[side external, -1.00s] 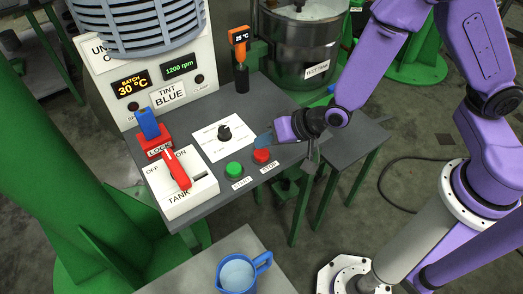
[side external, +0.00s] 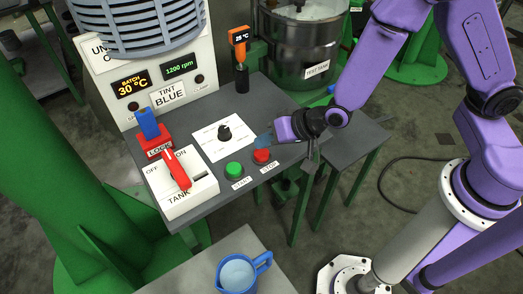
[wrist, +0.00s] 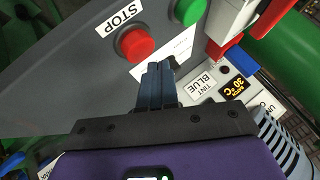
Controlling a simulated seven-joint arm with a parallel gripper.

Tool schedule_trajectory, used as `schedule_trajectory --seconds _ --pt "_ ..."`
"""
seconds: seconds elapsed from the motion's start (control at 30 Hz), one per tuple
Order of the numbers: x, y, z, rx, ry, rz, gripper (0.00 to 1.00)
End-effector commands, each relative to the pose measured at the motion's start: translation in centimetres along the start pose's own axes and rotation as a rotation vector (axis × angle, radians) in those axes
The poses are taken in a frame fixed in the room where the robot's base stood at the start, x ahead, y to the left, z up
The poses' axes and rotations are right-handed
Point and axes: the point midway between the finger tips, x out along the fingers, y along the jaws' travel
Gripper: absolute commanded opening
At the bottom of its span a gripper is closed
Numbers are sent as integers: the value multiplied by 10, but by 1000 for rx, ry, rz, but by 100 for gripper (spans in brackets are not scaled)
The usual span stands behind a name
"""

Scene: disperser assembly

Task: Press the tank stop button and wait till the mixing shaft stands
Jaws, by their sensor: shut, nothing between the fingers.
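The red stop button (side external: 261,155) is on the grey panel, with a STOP label at its front. It also shows in the wrist view (wrist: 136,44). My gripper (side external: 265,140) is shut and empty, its fingertips just behind the red button in the side view. In the wrist view the fingertips (wrist: 157,72) are beside the button; I cannot tell their height above the panel. The green start button (side external: 234,169) is left of the red one. A shaft (side external: 299,4) enters the test tank (side external: 300,48) at the top edge; whether it turns cannot be told.
The rpm display (side external: 180,67) reads 1200 rpm. A black knob (side external: 224,133) on a white plate, a red tank lever (side external: 176,170) and a blue-handled lock (side external: 148,124) stand left of my gripper. A blue mug (side external: 240,274) is on the front table.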

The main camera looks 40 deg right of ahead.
Motion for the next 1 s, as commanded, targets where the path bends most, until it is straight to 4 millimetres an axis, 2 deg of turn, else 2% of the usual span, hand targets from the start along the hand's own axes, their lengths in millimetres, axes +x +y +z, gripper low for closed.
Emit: schedule_trajectory --seconds 1.0 --pt "7 5 5 0 0 0 0"
